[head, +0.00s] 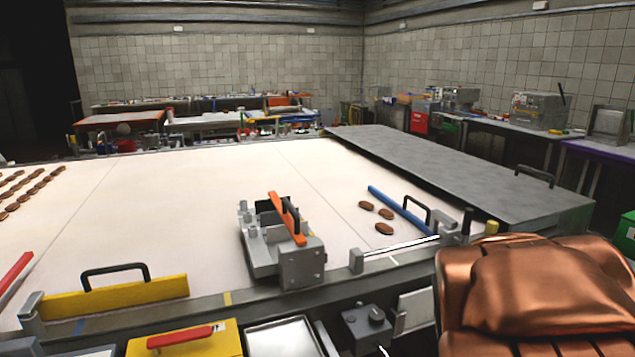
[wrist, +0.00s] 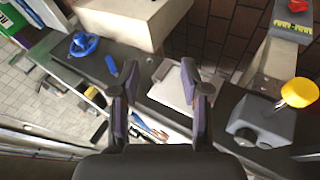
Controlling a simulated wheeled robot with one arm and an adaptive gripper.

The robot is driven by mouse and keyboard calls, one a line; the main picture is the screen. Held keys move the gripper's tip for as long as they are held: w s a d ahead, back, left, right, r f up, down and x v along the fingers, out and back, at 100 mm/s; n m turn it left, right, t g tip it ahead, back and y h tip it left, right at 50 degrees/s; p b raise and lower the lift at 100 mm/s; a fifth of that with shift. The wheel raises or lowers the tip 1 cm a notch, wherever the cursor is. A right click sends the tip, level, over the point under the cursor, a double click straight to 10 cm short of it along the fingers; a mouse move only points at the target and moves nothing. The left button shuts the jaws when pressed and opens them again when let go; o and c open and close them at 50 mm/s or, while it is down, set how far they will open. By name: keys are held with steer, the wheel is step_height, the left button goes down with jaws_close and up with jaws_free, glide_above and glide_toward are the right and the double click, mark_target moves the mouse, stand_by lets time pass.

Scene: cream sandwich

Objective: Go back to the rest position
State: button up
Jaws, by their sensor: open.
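In the wrist view my gripper (wrist: 160,95) is open, its two dark fingers apart with nothing between them. A white tray-like piece (wrist: 172,88) shows behind and between the fingers, at a distance. A grey box with a yellow knob (wrist: 298,93) is to the right of the fingers. My gripper does not show in the head view.
A wide pale belt (head: 180,200) carries several brown biscuits (head: 35,187) at left and three biscuits (head: 384,228) at right. A grey machine with an orange bar (head: 290,255) stands at its front edge. A yellow guard (head: 115,298) and grey cover (head: 450,165) flank it.

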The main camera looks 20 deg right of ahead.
steer(key=s+a+f+g+y, duration=0.25)
steer(key=s+a, duration=0.55)
steer(key=a, duration=0.5)
steer(key=s+a+f+g+y, duration=0.2)
steer(key=s+a+g+y, duration=0.2)
steer(key=s+a, duration=0.65)
steer(key=w+a+f+b, duration=0.2)
steer(key=w+f+b, duration=0.2)
steer(key=f+b, duration=0.65)
steer(key=s+p+v, duration=0.2)
steer(key=p+v, duration=0.9)
steer(key=s+r+p+v, duration=0.1)
steer(key=s+p+v, duration=0.1)
steer(key=p+v, duration=0.8)
steer(key=shift+s+a+r+t+p, duration=0.25)
steer(key=shift+s+r+t+p, duration=0.1)
steer(key=shift+s+r, duration=0.3)
steer(key=shift+d+f+m, duration=0.1)
steer(key=shift+d+m, duration=0.05)
steer(key=shift+m, duration=0.15)
